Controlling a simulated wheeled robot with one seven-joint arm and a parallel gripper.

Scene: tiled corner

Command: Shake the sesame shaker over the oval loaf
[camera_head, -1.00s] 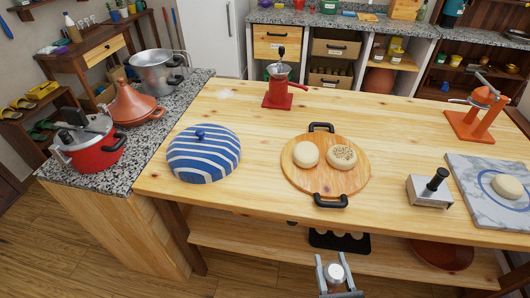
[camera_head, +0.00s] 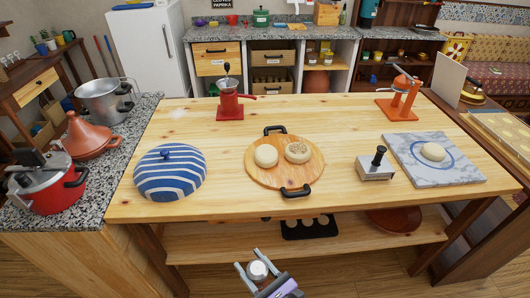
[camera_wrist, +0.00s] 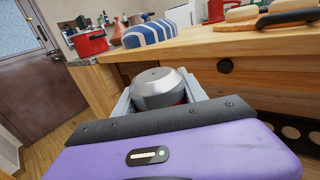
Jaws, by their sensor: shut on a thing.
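My gripper (camera_head: 249,262) is shut on the sesame shaker (camera_head: 258,271), low in front of the table. In the wrist view the shaker (camera_wrist: 158,88) shows its grey metal top between the fingers, with a little red below; the rest is hidden. A round wooden board (camera_head: 285,179) with two black handles lies on the table. It bears a plain pale loaf (camera_head: 265,156) on the left and a loaf with dark markings (camera_head: 297,152) on the right. Another pale loaf (camera_head: 433,152) lies on a marble slab. I cannot tell for sure which loaf is oval.
The wooden table (camera_head: 330,205) has its front edge between my gripper and the board. A blue-striped dome (camera_head: 170,175) stands left, a black-handled metal press (camera_head: 375,168) right, a red grinder (camera_head: 229,103) behind. A shelf (camera_head: 200,240) with a black tray (camera_head: 308,228) lies below.

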